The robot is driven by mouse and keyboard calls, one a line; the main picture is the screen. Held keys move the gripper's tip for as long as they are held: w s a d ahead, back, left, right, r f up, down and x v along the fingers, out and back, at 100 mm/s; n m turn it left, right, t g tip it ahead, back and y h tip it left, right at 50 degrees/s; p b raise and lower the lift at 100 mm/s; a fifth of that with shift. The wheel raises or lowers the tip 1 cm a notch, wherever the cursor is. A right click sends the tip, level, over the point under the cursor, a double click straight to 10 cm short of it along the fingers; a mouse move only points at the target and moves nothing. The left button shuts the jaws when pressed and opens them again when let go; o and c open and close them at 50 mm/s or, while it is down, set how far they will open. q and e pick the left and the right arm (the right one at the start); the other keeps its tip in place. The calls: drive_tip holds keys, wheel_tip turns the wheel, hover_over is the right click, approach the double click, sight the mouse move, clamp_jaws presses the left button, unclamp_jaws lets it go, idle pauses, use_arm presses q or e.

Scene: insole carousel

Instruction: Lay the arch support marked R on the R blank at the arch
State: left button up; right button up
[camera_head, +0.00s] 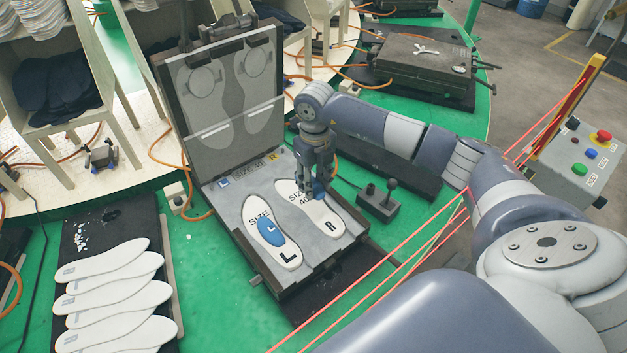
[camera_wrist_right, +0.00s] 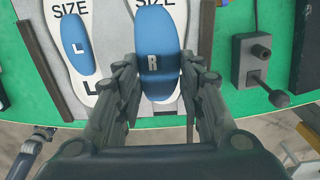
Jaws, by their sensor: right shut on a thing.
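The open mould (camera_head: 240,215) holds two white blanks in its lower half. The L blank (camera_head: 287,255) lies on the left with a blue arch support marked L (camera_head: 268,231) on it. The R blank (camera_head: 325,218) lies on the right. My right gripper (camera_head: 318,192) is over the R blank, shut on a blue arch support marked R. In the right wrist view this blue piece (camera_wrist_right: 155,45) is between the fingers, over the R blank. I cannot tell whether it touches the blank. My left gripper is not in view.
Several white insoles (camera_head: 115,290) lie in a stack on a dark mat at the lower left. A small control box with a lever (camera_head: 378,205) stands right of the mould. Red cords (camera_head: 400,270) cross in front. The raised lid (camera_head: 225,95) stands behind.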

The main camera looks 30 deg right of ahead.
sight(315, 211)
drive_tip(key=shift+f+b, duration=3.45)
drive_tip(key=shift+f, duration=0.7)
drive_tip(key=shift+s+f, duration=0.2)
drive_tip(key=shift+f, duration=0.1)
drive_tip(key=o, duration=0.8)
drive_tip(key=shift+f, duration=0.1)
drive_tip(key=shift+o, duration=0.2)
wheel_tip(315, 211, up, 12)
drive_tip(key=shift+w+r, duration=0.15)
drive_tip(key=shift+r, duration=0.05)
